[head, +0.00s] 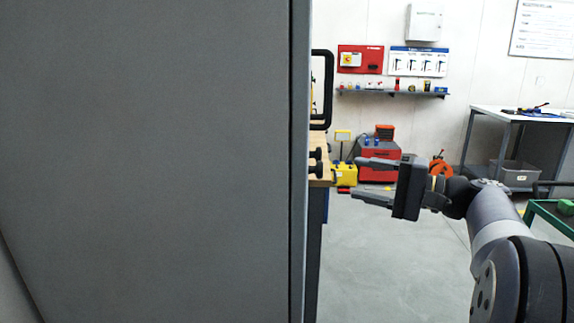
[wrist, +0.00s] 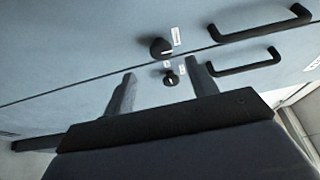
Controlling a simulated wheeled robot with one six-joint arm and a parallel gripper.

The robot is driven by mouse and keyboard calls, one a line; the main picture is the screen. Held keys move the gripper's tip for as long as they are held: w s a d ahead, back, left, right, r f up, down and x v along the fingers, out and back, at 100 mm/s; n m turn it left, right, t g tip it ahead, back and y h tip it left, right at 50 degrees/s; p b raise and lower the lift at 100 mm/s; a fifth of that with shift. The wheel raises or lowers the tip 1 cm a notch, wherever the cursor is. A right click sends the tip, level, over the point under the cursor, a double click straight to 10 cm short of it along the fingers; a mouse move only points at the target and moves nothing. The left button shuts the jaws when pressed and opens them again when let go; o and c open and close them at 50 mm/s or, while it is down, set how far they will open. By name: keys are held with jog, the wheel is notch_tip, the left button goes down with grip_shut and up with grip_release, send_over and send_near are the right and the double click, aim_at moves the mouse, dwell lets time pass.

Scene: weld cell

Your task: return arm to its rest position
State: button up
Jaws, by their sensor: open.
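My gripper (head: 356,178) is open and empty in the head view, its two fingers pointing left toward the black knobs (head: 316,161) at the edge of a large grey panel (head: 150,160). Its fingertips look apart from the knobs, though the depth gap is hard to judge. In the wrist view my gripper (wrist: 162,72) shows both fingers spread in front of a blue-grey cabinet front (wrist: 80,45). Two dark knobs (wrist: 160,47) and two black bar handles (wrist: 262,24) are on that front, beyond the fingers. My arm reaches in from the lower right.
The grey panel fills the left half of the head view and hides what lies behind. A red machine (head: 381,160), a workbench (head: 520,115) and a green-framed cart (head: 548,218) stand beyond. Grey floor (head: 390,270) is open below my gripper.

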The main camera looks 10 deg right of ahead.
jog(key=x, duration=0.8)
jog(key=shift+a, duration=0.15)
jog(key=shift+w, duration=0.1)
jog(key=v, duration=1.1)
jog(key=w+a+r+m+g+h+p, duration=0.1)
jog(key=w+a+m+g+p, duration=0.6)
jog(key=p, duration=2.4)
jog(key=a+m, duration=0.2)
jog(key=m, duration=0.4)
jog(key=shift+m+h+p, duration=0.3)
jog(key=shift+h, duration=0.1)
